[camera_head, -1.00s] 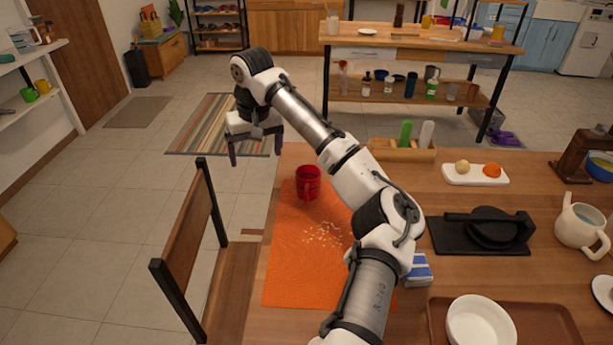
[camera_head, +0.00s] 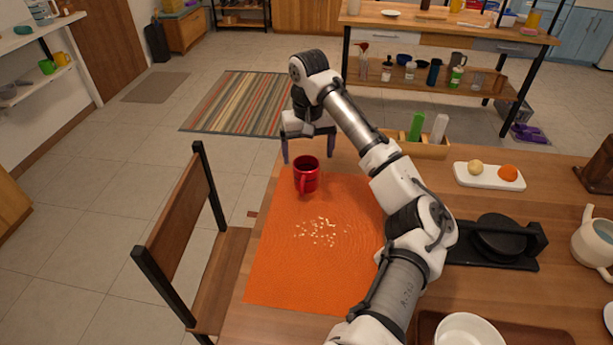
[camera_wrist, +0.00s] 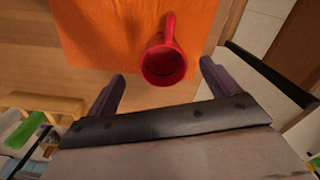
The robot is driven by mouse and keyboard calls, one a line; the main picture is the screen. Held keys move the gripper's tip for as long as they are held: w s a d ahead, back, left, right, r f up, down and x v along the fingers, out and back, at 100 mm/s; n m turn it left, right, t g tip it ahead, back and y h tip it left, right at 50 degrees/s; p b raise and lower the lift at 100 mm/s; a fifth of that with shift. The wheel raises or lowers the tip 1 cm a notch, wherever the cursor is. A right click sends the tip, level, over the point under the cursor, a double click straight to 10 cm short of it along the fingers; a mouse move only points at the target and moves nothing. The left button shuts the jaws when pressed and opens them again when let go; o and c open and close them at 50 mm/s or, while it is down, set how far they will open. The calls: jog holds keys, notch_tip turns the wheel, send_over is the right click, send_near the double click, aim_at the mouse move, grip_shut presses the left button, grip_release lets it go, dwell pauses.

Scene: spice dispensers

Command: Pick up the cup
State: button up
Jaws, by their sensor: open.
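The red cup (camera_head: 307,178) stands upright at the far edge of the orange mat (camera_head: 275,262), its handle facing the near side of the table. In the wrist view the cup (camera_wrist: 163,66) shows its open mouth, just beyond the fingertips and roughly between them. My gripper (camera_head: 309,152) points down behind the cup, with its purple fingers spread apart. In the wrist view my gripper (camera_wrist: 162,82) is open and nothing is between the fingers. I cannot tell from the head view how much higher the fingertips are than the cup.
Pale crumbs (camera_head: 322,232) lie on the mat. A wooden caddy (camera_head: 424,147) with green and white dispensers stands right of my gripper. A black pan-like object (camera_head: 497,236) and a white bowl (camera_head: 469,332) are farther right. A chair (camera_head: 184,222) stands left of the table.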

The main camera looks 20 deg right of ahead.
aim_at(306, 169)
jog(key=shift+w+a+f+p, duration=0.15)
jog(key=shift+f+p, duration=0.2)
jog(key=shift+f, duration=1.4)
jog(key=shift+w+f+p, duration=0.15)
jog(key=shift+f+p, duration=0.15)
jog(key=shift+f, duration=1.4)
jog(key=c, duration=1.1)
jog(key=shift+c, duration=0.5)
jog(key=shift+r, duration=0.15)
